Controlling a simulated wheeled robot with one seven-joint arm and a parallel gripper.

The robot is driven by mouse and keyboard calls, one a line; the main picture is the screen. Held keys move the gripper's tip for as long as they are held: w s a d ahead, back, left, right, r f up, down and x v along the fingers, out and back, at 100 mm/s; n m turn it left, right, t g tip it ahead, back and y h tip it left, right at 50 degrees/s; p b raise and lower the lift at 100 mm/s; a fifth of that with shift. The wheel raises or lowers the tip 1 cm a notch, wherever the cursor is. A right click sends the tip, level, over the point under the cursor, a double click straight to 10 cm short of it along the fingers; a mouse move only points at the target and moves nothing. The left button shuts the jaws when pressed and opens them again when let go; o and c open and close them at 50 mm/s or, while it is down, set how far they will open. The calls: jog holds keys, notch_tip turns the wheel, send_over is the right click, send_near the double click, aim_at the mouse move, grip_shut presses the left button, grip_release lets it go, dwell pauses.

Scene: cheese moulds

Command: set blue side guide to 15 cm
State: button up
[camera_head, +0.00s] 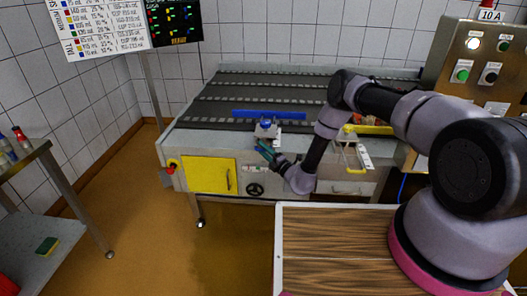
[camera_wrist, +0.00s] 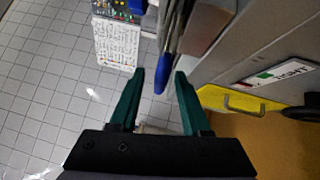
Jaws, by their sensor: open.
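The blue side guide (camera_head: 268,113) is a long blue bar lying across the grey conveyor near its front edge. A blue knob (camera_head: 267,124) sits on a pale bracket in front of the bar. My gripper (camera_head: 262,146) has green fingers and is just below and in front of this bracket. In the wrist view my gripper (camera_wrist: 160,74) is open, with a narrow blue piece (camera_wrist: 160,80) showing between its fingertips. I cannot tell whether the fingers touch it. No scale reading for the blue guide is legible.
The machine front has a yellow door (camera_head: 208,174), a black handwheel (camera_head: 255,189) and a red button (camera_head: 172,166). A yellow guide (camera_head: 371,129) lies to the right, behind my arm. A wood-topped table (camera_head: 335,245) stands in front. A control panel (camera_head: 481,62) is at the right.

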aim_at(258, 140)
grip_shut()
dwell(1.4)
jog(key=w, duration=0.3)
jog(key=shift+w, duration=0.35)
jog(key=shift+w+r, duration=0.15)
